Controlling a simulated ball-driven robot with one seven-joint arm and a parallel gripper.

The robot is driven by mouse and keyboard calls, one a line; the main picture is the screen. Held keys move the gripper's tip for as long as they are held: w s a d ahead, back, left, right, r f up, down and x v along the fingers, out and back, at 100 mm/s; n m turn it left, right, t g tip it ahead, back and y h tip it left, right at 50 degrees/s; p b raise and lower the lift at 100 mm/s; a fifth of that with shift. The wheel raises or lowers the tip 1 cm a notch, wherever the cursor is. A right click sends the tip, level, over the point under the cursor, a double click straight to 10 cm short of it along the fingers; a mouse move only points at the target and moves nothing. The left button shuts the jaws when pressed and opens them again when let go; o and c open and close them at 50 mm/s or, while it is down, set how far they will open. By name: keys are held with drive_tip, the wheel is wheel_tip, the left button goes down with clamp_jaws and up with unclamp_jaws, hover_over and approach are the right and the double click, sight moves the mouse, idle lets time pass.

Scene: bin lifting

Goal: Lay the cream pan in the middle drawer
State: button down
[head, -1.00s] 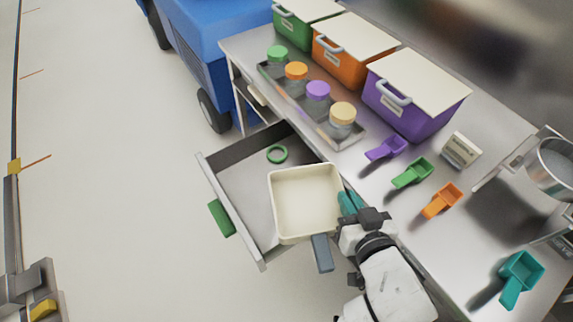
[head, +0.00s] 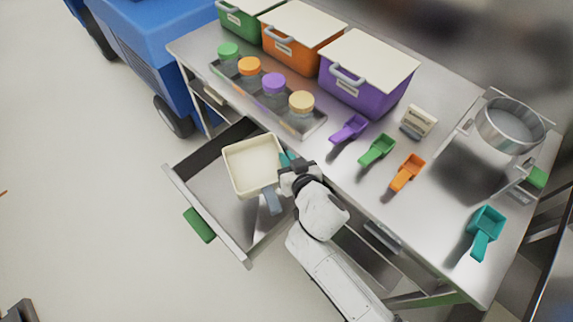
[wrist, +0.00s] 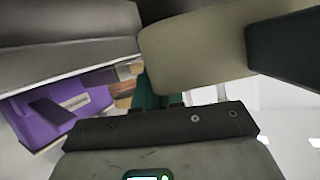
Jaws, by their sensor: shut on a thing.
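The cream pan (head: 246,180) is a shallow square dish with a blue-grey handle (head: 271,202). My gripper (head: 288,160) is shut on the pan's right edge, its teal fingers at the rim. I cannot tell how high the pan is above the drawer floor. In the wrist view the pan's underside or wall (wrist: 195,50) fills the upper middle, beside my teal fingers (wrist: 148,92) and the dark handle (wrist: 285,45).
The steel bench (head: 350,205) lies right of the drawer, with a tray of lidded jars (head: 265,95), several scoops (head: 377,150), lidded bins (head: 368,78) and a pot (head: 510,125). The drawer's left and front floor is clear. A blue vehicle (head: 140,45) stands behind.

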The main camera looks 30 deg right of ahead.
drive_tip(key=shift+w+f, duration=0.3)
drive_tip(key=shift+f, duration=0.05)
drive_tip(key=shift+f+b, duration=0.3)
drive_tip(key=shift+f, duration=1.2)
drive_tip(key=shift+f+b, duration=0.65)
drive_tip(key=shift+b, duration=0.15)
drive_tip(key=shift+r, duration=0.1)
drive_tip(key=c, duration=1.2)
unclamp_jaws()
drive_tip(key=shift+c, duration=0.2)
